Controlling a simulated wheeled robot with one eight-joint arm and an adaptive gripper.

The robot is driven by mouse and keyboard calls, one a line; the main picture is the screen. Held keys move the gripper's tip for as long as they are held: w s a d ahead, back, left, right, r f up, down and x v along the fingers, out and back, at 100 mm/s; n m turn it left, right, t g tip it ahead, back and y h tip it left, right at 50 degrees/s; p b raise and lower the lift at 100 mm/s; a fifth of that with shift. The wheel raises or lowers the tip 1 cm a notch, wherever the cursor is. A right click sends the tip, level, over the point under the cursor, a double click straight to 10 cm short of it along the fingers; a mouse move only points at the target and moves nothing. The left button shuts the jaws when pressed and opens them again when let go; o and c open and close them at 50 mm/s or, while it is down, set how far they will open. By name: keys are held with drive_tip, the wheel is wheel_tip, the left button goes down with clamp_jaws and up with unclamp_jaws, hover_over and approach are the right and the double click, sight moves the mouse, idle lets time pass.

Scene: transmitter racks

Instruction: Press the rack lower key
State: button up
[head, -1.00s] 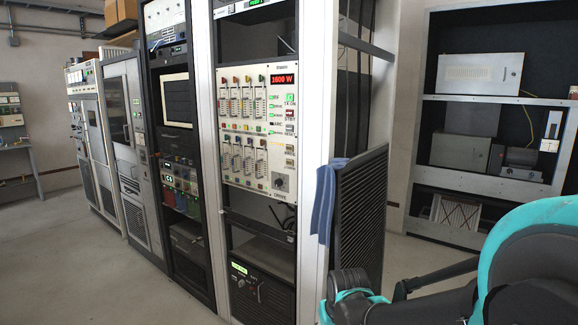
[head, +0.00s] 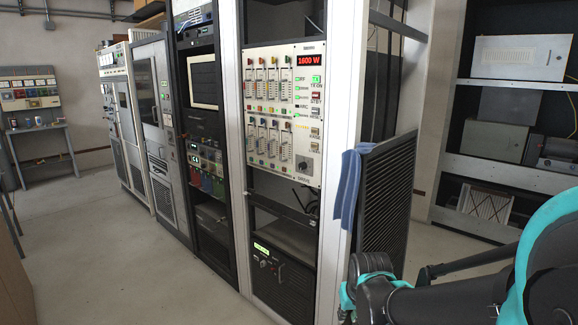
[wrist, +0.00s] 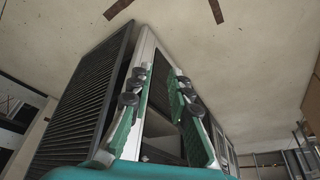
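The rack (head: 352,110) with a white control panel (head: 290,175) stands in the middle of the head view. The panel has a red "1600 W" display, rows of sliders and a right-hand column of small keys. Two pale keys, an upper one (head: 315,132) and a lower one (head: 314,150), sit low in that column above a round knob (head: 303,165). Their labels are too small to read surely. My gripper (wrist: 160,72) shows in the wrist view with its two green-padded fingers apart and nothing between them. It points upward past the rack, away from the keys.
A blue cloth (head: 346,188) hangs on a dark slatted panel (head: 386,195) at the rack's right side, close to my arm. An open shelf unit (head: 500,172) stands at the right. The floor (head: 120,255) left of the racks is clear.

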clamp_jaws()
idle(0.8)
drive_tip(key=w+a+r+m+t+y, duration=0.15)
drive_tip(key=w+a+r+t, duration=0.25)
drive_tip(key=w+a+r, duration=0.55)
drive_tip(key=w+a+r+m+t+y, duration=0.1)
drive_tip(key=w+a+r+t+y, duration=0.2)
drive_tip(key=w+r, duration=0.8)
drive_tip(key=w+r+m+t+h, duration=0.2)
drive_tip(key=w+r+m+t, duration=0.2)
drive_tip(key=w, duration=0.6)
drive_tip(key=w+r+m+t+h, duration=0.3)
drive_tip(key=w+r+m+t, duration=0.2)
drive_tip(key=w+r, duration=0.3)
drive_tip(key=w, duration=0.3)
drive_tip(key=shift+r, duration=0.35)
drive_tip(key=shift+d, duration=0.15)
